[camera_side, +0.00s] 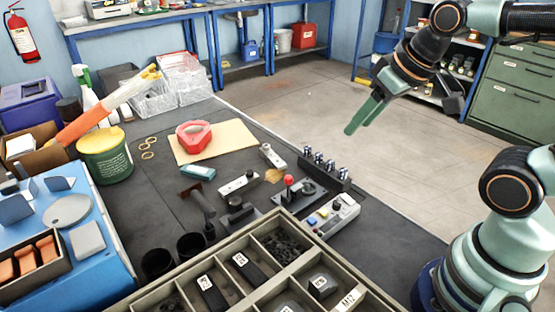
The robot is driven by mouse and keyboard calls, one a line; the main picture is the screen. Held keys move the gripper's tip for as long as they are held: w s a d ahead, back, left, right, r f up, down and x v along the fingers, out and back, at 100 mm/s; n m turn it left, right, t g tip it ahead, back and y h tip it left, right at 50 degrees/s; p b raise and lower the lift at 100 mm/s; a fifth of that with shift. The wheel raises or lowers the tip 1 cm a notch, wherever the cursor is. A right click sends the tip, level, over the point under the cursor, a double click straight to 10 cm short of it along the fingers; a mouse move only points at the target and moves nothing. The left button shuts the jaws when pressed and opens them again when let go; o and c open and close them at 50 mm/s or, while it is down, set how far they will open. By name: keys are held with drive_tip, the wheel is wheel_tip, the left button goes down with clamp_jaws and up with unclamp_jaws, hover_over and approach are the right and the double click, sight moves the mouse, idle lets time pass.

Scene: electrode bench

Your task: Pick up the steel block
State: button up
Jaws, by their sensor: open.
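My gripper (404,120) is at the upper right, raised in the air. It is open and empty, with a green finger on the left and a dark finger on the right. I cannot tell for certain which thing is the steel block. A plain light grey block (87,240) lies on the blue surface at the left, far from my gripper. A dark grey block (320,286) also sits in a compartment of the divided tray (232,240) at the front. My gripper touches none of these.
A black unit with metal knobs (325,168), a red-knobbed joystick (289,182) and a switch box (332,215) stand on the dark bench. A green tub (104,155) and black cups (190,246) stand further left.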

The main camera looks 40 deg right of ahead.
drive_tip(key=shift+o, duration=0.3)
drive_tip(key=o, duration=0.3)
